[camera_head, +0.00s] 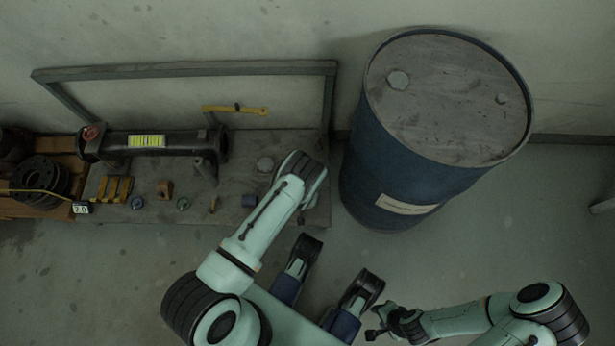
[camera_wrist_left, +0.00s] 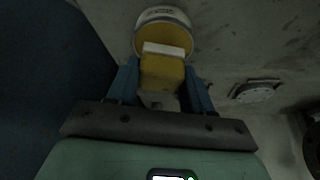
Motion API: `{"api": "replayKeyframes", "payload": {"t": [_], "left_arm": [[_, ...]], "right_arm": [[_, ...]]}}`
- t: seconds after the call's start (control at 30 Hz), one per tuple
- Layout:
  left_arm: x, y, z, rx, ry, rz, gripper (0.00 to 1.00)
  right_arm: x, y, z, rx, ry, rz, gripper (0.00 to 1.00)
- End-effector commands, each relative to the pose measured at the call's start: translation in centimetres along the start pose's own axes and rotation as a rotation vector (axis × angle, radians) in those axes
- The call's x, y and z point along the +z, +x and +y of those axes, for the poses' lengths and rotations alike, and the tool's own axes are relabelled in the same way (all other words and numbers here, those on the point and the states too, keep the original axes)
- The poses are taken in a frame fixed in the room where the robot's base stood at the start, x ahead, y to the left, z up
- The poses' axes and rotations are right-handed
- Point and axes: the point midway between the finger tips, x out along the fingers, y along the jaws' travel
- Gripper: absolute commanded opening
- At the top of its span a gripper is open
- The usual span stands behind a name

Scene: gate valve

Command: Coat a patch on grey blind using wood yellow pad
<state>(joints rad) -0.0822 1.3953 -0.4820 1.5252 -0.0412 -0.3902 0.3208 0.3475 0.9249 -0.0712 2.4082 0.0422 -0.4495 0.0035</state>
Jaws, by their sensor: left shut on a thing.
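My left gripper (camera_wrist_left: 162,82) is shut on the yellow pad (camera_wrist_left: 162,67), a yellow block with a pale strip at its far end. Just beyond the pad is a round, pale-rimmed open tin (camera_wrist_left: 163,14) with yellow inside; the pad's end overlaps it, and I cannot tell whether they touch. The grey blind (camera_wrist_left: 255,92), a flat round disc, lies on the bench to the right in the left wrist view.
A big blue drum (camera_head: 400,165) stands right of the bench (camera_head: 285,145), close to my left arm. A dark pipe (camera_head: 165,145), a yellow wrench (camera_head: 235,109), a yellow block rack (camera_head: 115,188) and several small items occupy the bench.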

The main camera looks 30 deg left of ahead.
Motion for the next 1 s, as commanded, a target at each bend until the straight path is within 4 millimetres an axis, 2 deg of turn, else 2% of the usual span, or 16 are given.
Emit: {"api": "replayKeyframes", "payload": {"t": [1.0], "left_arm": [[0.25,0.6,0.03,0.0,0.001,0.0,0.26]], "right_arm": [[-0.14,0.35,-0.02,-0.001,-0.001,0.001,0.43]]}}
